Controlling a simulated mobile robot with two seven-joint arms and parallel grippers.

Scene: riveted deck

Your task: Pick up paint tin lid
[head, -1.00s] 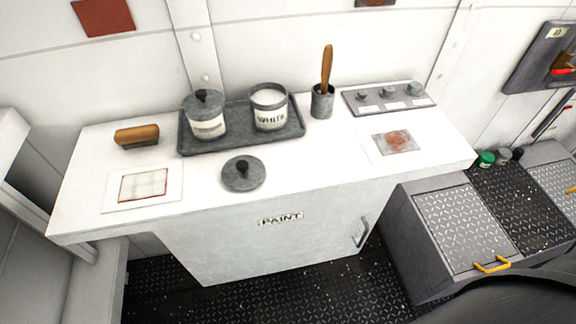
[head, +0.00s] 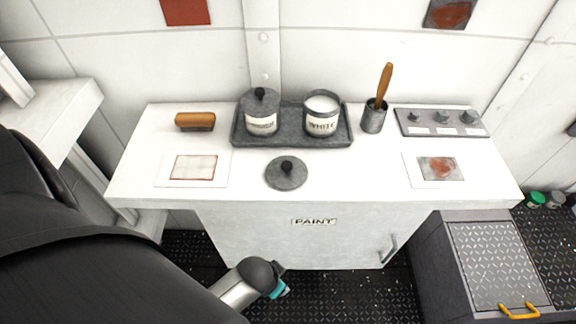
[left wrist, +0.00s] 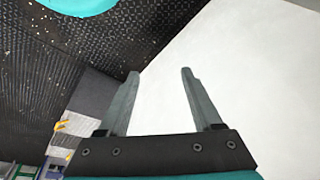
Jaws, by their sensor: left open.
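The paint tin lid (head: 286,173) is a dark grey disc with a black knob. In the head view it lies flat on the white paint cabinet top (head: 330,185), near its front edge. Behind it, on a dark tray (head: 291,139), an open tin labelled WHITE (head: 322,114) shows white paint. A second tin (head: 261,113) beside it has a similar lid on. In the left wrist view my left gripper (left wrist: 160,73) is open with nothing between its fingers. A pale surface and the dark floor lie beyond them. My right gripper is not in view.
A brush (head: 195,121) and a framed card (head: 193,168) lie at the left of the top. A brush pot (head: 373,116), a knob panel (head: 441,122) and a stained card (head: 437,169) are at the right. A low locker (head: 490,260) with a yellow handle stands at lower right.

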